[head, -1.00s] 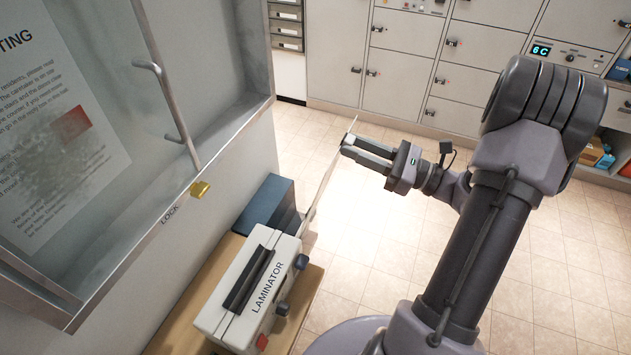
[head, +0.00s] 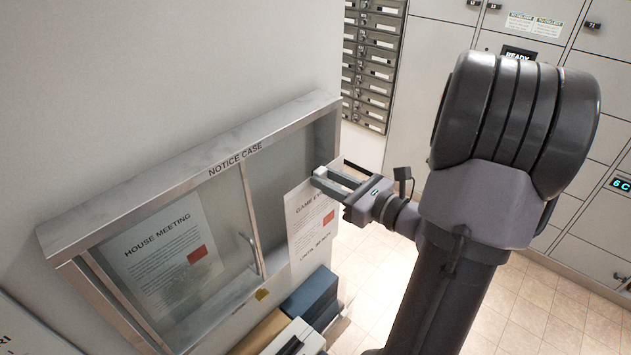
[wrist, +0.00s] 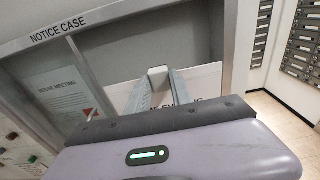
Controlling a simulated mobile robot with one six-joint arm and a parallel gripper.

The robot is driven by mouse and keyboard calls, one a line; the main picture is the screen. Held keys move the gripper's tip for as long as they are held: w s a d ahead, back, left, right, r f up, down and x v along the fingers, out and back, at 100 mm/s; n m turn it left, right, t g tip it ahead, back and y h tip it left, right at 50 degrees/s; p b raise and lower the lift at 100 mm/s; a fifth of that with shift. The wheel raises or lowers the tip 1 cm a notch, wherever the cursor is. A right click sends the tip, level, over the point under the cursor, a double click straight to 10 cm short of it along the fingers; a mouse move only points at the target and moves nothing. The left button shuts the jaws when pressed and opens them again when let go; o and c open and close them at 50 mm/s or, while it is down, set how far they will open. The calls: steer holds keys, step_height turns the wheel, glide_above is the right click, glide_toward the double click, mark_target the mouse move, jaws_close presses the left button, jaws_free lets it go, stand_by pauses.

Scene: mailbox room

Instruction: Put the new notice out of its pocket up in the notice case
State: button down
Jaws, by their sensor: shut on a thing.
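My gripper (head: 328,183) is shut on the top edge of a white notice (head: 309,225), which hangs upright and reads "GAME EV…" with a red square. The notice is at the right, open part of the notice case (head: 205,170); I cannot tell whether it touches the back panel. A sliding glass door with a handle (head: 248,254) covers the left part, with a "HOUSE MEETING" notice (head: 170,250) behind it. In the wrist view the gripper (wrist: 158,75) reaches toward the case, and the held notice (wrist: 190,88) shows behind the fingers.
Below stand a dark blue box (head: 310,296) and the laminator (head: 297,340) on a wooden top. Small mailboxes (head: 375,60) are on the far wall. Open floor lies to the right.

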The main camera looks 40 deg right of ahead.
steer(key=shift+w+a+r, duration=0.15)
steer(key=shift+w+r, duration=0.2)
steer(key=p, duration=0.1)
glide_toward(280, 153)
steer(key=w, duration=0.4)
steer(key=shift+w+a, duration=0.2)
steer(key=shift+w, duration=0.15)
steer(key=shift+w+a+f, duration=0.1)
steer(key=shift+w, duration=0.65)
stand_by(1.3)
steer(key=shift+s, duration=0.1)
steer(key=c, duration=1.1)
jaws_free()
steer(key=shift+o, duration=0.2)
